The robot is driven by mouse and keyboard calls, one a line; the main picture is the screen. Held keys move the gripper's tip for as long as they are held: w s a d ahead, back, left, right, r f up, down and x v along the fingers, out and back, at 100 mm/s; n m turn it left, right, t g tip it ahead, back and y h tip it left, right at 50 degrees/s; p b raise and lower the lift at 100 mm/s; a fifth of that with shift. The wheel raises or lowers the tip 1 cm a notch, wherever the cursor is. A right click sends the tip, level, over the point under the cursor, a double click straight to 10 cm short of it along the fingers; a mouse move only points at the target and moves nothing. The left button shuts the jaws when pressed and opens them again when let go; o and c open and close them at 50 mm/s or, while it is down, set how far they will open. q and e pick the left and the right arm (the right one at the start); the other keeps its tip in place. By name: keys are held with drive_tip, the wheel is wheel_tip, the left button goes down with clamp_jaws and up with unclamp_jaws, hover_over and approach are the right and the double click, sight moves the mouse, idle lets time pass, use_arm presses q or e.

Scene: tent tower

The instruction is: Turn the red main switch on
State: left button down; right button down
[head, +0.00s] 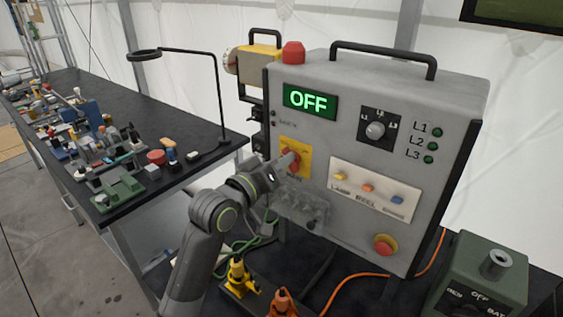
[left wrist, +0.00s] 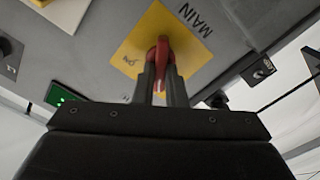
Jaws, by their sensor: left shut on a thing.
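The red main switch (head: 286,161) sits on a yellow plate (head: 303,165) on the front of a grey control box (head: 330,120). The display (head: 309,101) on the box reads OFF in green. My left gripper (head: 289,161) is at the switch and covers part of it in the head view. In the left wrist view the left gripper (left wrist: 161,82) is shut on the red switch handle (left wrist: 163,52), with one finger on each side. The word MAIN shows beside the yellow plate (left wrist: 185,45). My right gripper is not in view.
A selector knob (head: 375,130), a row of small coloured switches (head: 368,188) and a red stop button (head: 385,244) are on the same panel. A dark bench (head: 110,110) crowded with tools stands left. A green box (head: 478,275) stands at lower right.

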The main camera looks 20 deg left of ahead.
use_arm(q)
drive_tip(key=m+b, duration=0.1)
drive_tip(key=m, duration=0.4)
drive_tip(key=m+b, duration=0.2)
drive_tip(key=m, duration=0.3)
drive_tip(key=d+m+b, duration=0.1)
drive_tip(key=m, duration=0.4)
drive_tip(key=shift+s+m+b, duration=0.15)
drive_tip(key=shift+m+b, duration=0.25)
drive_tip(key=shift+m, duration=0.3)
drive_tip(key=c, duration=1.5)
unclamp_jaws()
